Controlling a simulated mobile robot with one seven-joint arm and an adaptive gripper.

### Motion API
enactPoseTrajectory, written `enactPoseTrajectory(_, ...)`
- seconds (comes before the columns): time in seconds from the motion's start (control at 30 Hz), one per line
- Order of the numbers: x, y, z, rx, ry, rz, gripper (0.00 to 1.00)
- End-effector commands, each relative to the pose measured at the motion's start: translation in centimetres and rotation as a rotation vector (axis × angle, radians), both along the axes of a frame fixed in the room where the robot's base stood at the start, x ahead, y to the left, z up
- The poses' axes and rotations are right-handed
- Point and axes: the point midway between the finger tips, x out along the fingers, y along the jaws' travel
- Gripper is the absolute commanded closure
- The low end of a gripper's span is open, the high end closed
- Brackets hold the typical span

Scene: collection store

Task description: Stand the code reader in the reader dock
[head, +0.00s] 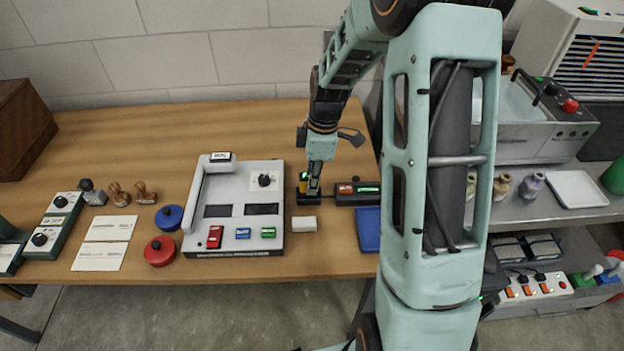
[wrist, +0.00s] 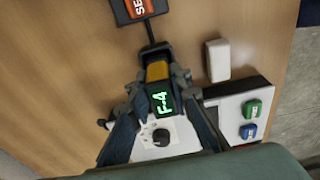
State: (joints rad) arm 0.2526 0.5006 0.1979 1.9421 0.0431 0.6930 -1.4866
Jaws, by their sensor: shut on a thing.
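The code reader (wrist: 157,72), with a yellow end and a green-lit "F-4" screen, is between the fingers of my gripper (wrist: 159,82), which is shut on it. The black reader dock (head: 309,197) is on the table directly below. The reader looks upright at the dock; my fingers hide whether it is seated. In the wrist view only a dark edge of the dock (wrist: 153,50) shows.
A black box with an orange label and green display (head: 357,193) joins the dock by a short cable. A white block (head: 304,224) lies in front of the dock. The grey machine (head: 235,205) is close on the left. A blue pad (head: 367,229) lies at front right.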

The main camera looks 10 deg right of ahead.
Motion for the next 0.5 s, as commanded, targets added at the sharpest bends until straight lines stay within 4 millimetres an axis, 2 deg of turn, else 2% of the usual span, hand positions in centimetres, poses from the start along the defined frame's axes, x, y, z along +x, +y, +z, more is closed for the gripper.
enactPoseTrajectory(0.23,0.01,0.00,-0.57,0.000,0.000,0.000,0.97)
enactPoseTrajectory(0.27,0.02,-0.01,-0.55,0.000,-0.001,0.000,0.80)
enactPoseTrajectory(0.3,0.02,0.00,-0.49,0.000,-0.001,0.000,0.76)
enactPoseTrajectory(0.5,0.00,0.00,-0.49,0.000,0.000,0.000,0.74)
